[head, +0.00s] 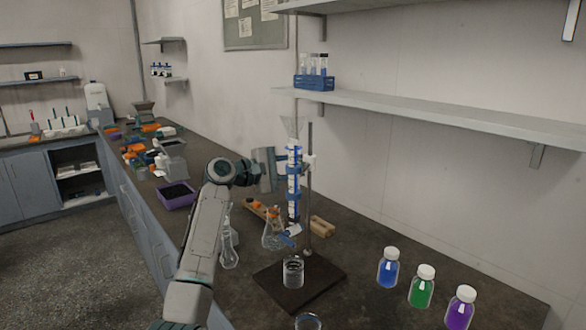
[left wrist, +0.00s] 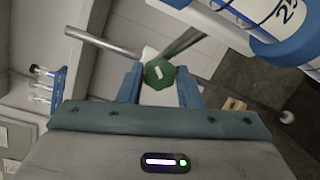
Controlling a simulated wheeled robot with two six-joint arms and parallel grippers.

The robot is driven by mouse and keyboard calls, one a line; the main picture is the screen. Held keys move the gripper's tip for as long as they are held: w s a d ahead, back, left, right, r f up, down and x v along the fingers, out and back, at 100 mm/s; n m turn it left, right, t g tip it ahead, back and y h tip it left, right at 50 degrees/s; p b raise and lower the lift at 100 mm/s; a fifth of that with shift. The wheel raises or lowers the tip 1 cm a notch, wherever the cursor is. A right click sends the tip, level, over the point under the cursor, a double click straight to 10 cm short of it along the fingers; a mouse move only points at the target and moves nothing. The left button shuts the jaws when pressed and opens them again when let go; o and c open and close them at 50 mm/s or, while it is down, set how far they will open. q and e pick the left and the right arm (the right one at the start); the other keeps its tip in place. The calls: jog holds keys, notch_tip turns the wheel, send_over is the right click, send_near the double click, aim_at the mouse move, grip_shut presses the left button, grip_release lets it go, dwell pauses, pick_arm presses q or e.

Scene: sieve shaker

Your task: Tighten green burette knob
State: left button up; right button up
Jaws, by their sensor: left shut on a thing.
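The green burette knob (left wrist: 159,74) shows in the left wrist view as a faceted green disc with a pale mark. It sits between the two blue fingers of my left gripper (left wrist: 160,84), which is shut on it. In the head view my left gripper (head: 280,168) reaches the clamp height of the burette stand from the left, and the knob is hidden there. The burette (head: 293,190), with blue bands, stands upright beside the metal rod (head: 309,190); part of it also shows in the left wrist view (left wrist: 262,12). My right gripper is not in view.
The stand's dark base (head: 325,278) bears a glass beaker (head: 293,271). A flask (head: 273,235) and wooden block (head: 322,227) are nearby. Blue (head: 388,268), green (head: 422,287) and purple (head: 460,308) bottles stand at right. A shelf (head: 430,112) overhangs the bench.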

pick_arm(q)
jog(key=shift+r+m+y, duration=0.1)
jog(key=shift+m+y, duration=0.4)
jog(key=shift+m, duration=1.2)
jog(key=o, duration=1)
jog(key=shift+c, duration=0.2)
